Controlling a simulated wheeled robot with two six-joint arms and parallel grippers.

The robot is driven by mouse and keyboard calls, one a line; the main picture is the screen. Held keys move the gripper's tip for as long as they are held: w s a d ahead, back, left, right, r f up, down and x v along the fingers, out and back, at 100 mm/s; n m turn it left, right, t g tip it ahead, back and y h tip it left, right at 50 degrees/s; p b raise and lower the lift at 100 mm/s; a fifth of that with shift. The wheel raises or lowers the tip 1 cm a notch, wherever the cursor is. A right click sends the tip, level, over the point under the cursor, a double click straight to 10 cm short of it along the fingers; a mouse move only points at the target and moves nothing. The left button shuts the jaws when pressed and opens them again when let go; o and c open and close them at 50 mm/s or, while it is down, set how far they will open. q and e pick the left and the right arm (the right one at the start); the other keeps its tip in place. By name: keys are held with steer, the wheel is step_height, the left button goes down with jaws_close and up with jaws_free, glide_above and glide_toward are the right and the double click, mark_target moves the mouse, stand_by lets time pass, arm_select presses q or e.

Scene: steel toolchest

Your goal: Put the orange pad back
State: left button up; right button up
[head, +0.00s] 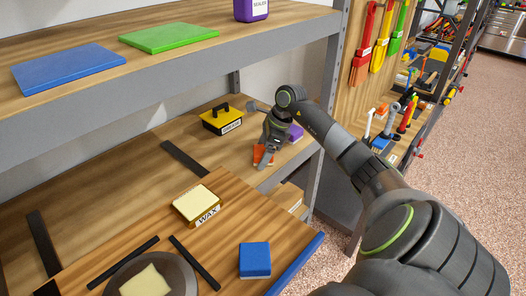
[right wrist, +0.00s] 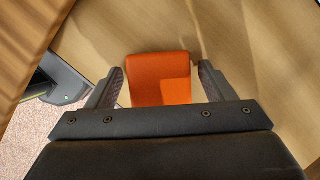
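The orange pad (head: 262,156) is on the lower wooden shelf (head: 120,175), near its right end. My right gripper (head: 266,158) is down over it and partly hides it in the head view. In the right wrist view the orange pad (right wrist: 160,80) lies between the two fingers of my right gripper (right wrist: 160,82). The fingers are spread, with a gap at the right finger; at the left finger I cannot tell whether it touches. My left gripper is not in view.
In front, a wooden board holds a wax box (head: 197,205), a blue block (head: 255,260) and a round grey plate (head: 178,270). The upper shelf edge (head: 200,65) overhangs.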

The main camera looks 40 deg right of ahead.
mark_target(264, 149)
steer(key=shift+r, duration=0.2)
steer(key=shift+s+d+r, duration=0.1)
steer(key=shift+d+r, duration=0.1)
steer(key=shift+r, duration=0.1)
steer(key=b+v, duration=0.1)
steer(key=v, duration=0.4)
steer(key=shift+s+r+b, duration=0.1)
steer(key=shift+r+b, duration=0.1)
steer(key=shift+b, duration=0.15)
steer(key=shift+s+d+r, duration=0.15)
steer(key=shift+r, duration=0.45)
